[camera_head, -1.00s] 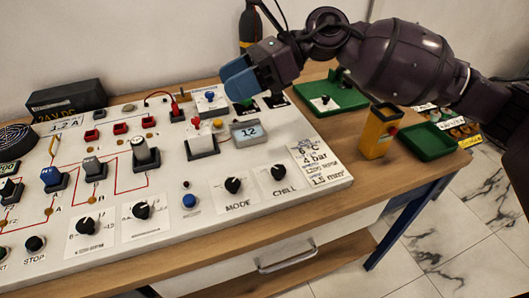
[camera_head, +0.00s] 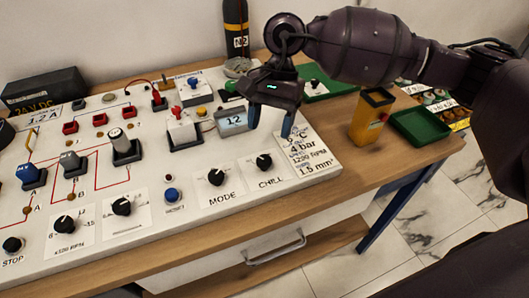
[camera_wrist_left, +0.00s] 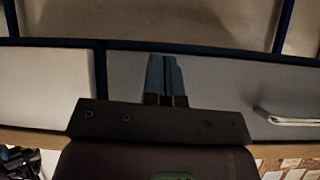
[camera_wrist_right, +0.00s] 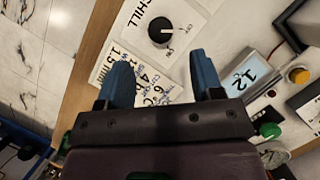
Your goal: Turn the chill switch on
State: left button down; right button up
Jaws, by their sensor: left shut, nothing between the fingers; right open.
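The chill switch is a black rotary knob (camera_head: 264,161) on a white plate marked CHILL, at the right front of the white panel (camera_head: 290,190). In the right wrist view the knob (camera_wrist_right: 160,30) lies beyond the fingertips, its white pointer line toward one side. My right gripper (camera_head: 270,122) is open and empty, above the panel just behind the knob, apart from it. It also shows in the right wrist view (camera_wrist_right: 160,75). My left gripper (camera_wrist_left: 165,58) is shut and empty in the left wrist view, before the grey drawer fronts; the head view does not show it.
The MODE knob (camera_head: 216,177) stands left of the chill knob. A small display reading 12 (camera_head: 232,121) and a red-topped switch (camera_head: 180,118) are behind. A yellow box (camera_head: 371,116) and green tray (camera_head: 421,125) stand on the table at right.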

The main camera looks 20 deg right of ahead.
aim_at(264, 159)
jog(key=x, duration=0.5)
jog(key=shift+s+a+f, duration=0.1)
jog(key=shift+f, duration=0.2)
jog(key=shift+s+a+f, duration=0.15)
jog(key=shift+f, duration=0.6)
jog(key=c, duration=0.9)
jog(key=shift+s, duration=0.1)
